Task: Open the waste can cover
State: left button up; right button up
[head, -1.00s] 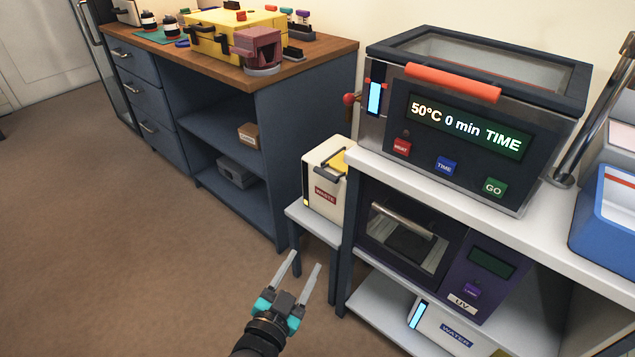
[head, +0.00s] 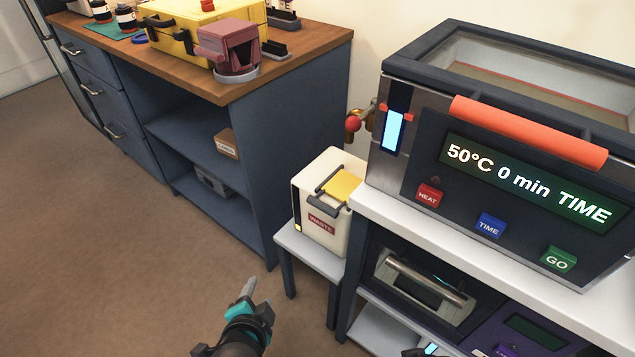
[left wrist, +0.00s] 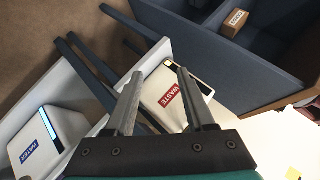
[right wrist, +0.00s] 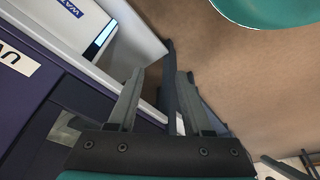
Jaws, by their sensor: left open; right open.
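The waste can (head: 308,217) is a cream box with a red WASTE label, standing on a small grey stand between the blue cabinet and the white bench. Its top has a yellow cover (head: 340,187) with a dark grey handle (head: 326,193). My left gripper (head: 250,287) is open and empty, in front of and below the can in the head view. In the left wrist view the can (left wrist: 172,97) shows beyond the open fingers (left wrist: 158,85); its cover cannot be made out there. My right gripper (right wrist: 155,90) is open and empty, facing the bench's lower part and the floor.
The white bench (head: 400,222) with the heater box (head: 500,150) stands close at the can's right. The blue cabinet (head: 300,130) stands behind and left. A red-knobbed valve (head: 353,123) is above the can. The floor in front is clear.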

pick_arm(q)
jog(key=w+d+r+m+t+h, duration=0.2)
jog(key=w+d+r+m+t, duration=0.15)
jog(key=d+r+m, duration=0.2)
jog(key=m+t+h, duration=0.1)
jog(key=m+h, duration=0.1)
jog(key=m, duration=0.3)
send_near(321, 209)
jog(key=b+x, duration=0.4)
jog(key=x, duration=0.5)
jog(key=shift+s+f+b, duration=0.1)
jog(key=shift+b, duration=0.3)
jog(key=shift+w+d+f, duration=0.1)
jog(key=shift+w+d, duration=0.05)
jog(key=shift+w, duration=0.3)
jog(key=shift+w+d+f+b, duration=0.1)
jog(key=shift+w+d+b, duration=0.05)
jog(key=shift+w+b, duration=0.35)
pick_arm(e)
jog(key=w+a+r+t+y, duration=0.1)
jog(key=w+a+r+t, duration=0.2)
jog(key=r, duration=0.5)
jog(key=shift+w+r+t, duration=0.3)
jog(key=shift+w+r, duration=0.05)
jog(key=shift+w, duration=0.35)
pick_arm(q)
jog(key=shift+w, duration=0.1)
jog(key=shift+c, duration=0.2)
grip_shut()
